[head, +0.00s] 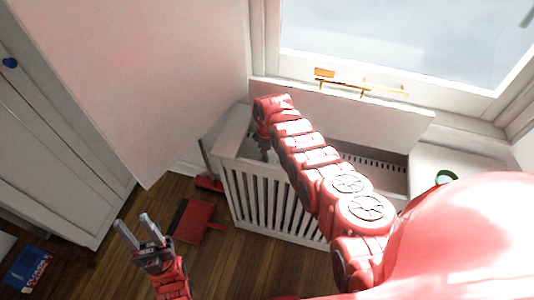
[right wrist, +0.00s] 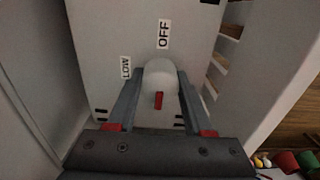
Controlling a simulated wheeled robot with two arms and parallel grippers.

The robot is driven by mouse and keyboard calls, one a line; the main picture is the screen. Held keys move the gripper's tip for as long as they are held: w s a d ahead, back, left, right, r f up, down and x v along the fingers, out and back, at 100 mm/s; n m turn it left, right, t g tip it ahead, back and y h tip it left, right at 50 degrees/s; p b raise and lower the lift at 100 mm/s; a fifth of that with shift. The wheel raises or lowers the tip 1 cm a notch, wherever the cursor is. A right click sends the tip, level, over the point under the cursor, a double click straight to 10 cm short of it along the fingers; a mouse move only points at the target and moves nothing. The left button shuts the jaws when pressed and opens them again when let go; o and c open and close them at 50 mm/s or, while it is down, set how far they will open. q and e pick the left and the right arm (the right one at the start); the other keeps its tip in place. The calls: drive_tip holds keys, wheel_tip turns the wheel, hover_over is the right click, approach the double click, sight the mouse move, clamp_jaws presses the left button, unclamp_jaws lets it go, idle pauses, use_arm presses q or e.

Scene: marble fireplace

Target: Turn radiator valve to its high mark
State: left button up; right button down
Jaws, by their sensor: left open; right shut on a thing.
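In the right wrist view the radiator valve is a white rounded knob (right wrist: 161,76) on a pale panel, with a red mark (right wrist: 158,100) on the side facing my gripper. An OFF label (right wrist: 164,34) is above the knob, and a sideways label (right wrist: 125,67), apparently LOW, is left of it. I see no readable high label. My right gripper (right wrist: 160,76) is shut on the knob, one finger on each side. In the head view my right gripper (head: 265,152) is at the left end of the white radiator cover (head: 272,200). My left gripper (head: 136,230) is open and empty above the floor.
A large white panel (head: 140,80) stands at left. A red dustpan-like thing (head: 195,220) lies on the wooden floor, and a blue box (head: 28,268) is at lower left.

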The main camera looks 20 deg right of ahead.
idle(0.4)
drive_tip(key=shift+c, duration=1.5)
unclamp_jaws()
drive_tip(key=shift+r, duration=0.1)
drive_tip(key=shift+r, duration=0.5)
wheel_tip(320, 180, up, 16)
drive_tip(key=p, duration=0.3)
drive_tip(key=shift+r, duration=0.15)
